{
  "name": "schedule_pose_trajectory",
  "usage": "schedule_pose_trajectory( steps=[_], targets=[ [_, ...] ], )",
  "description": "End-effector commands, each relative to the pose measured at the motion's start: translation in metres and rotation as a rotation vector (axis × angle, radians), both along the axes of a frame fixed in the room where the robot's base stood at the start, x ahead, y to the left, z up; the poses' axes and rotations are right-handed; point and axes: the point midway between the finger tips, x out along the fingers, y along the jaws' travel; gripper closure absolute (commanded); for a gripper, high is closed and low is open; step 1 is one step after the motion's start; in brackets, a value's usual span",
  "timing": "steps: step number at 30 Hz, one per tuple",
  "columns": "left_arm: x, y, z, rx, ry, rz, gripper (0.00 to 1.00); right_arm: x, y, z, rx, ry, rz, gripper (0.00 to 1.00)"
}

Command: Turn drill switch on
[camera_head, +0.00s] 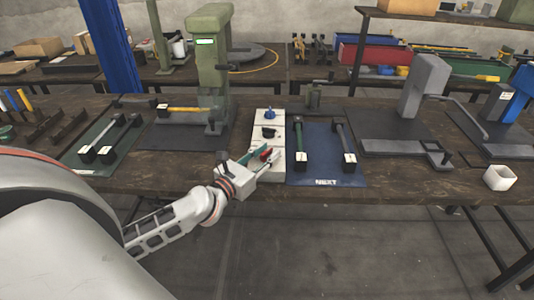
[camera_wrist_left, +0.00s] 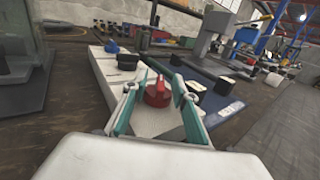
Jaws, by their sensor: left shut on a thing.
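A white switch panel (camera_head: 266,119) lies on the table in the head view, with a blue knob (camera_head: 270,113), a black knob (camera_head: 268,132) and a red knob (camera_head: 266,154) in a row. My left gripper (camera_head: 268,158) is over the near end of the panel, at the red knob. In the left wrist view, the red knob (camera_wrist_left: 158,92) stands between the teal fingers of my left gripper (camera_wrist_left: 158,95), which close around it. The blue knob (camera_wrist_left: 111,46) and the black knob (camera_wrist_left: 128,62) show beyond. Which knob is the drill switch cannot be read. My right gripper is not in view.
A green press (camera_head: 208,60) stands left of the panel. A blue mat (camera_head: 325,172) with two dark-ended bars lies right of it. Bare table shows along the front edge.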

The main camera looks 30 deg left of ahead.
Motion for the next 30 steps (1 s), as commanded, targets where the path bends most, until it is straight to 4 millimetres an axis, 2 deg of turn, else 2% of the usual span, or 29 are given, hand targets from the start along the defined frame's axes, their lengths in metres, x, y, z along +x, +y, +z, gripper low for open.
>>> schedule_pose_trajectory(
  steps=[10,17,30],
  targets=[
    [0.000,0.002,-0.011,0.004,0.011,-0.300,0.94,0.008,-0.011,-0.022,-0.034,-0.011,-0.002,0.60],
    [0.001,0.002,-0.010,-0.002,0.009,-0.463,0.94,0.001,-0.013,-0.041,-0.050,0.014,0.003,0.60],
    [0.000,0.000,-0.003,-0.003,0.002,-0.621,0.94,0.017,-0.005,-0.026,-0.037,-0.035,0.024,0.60]
  ],
)
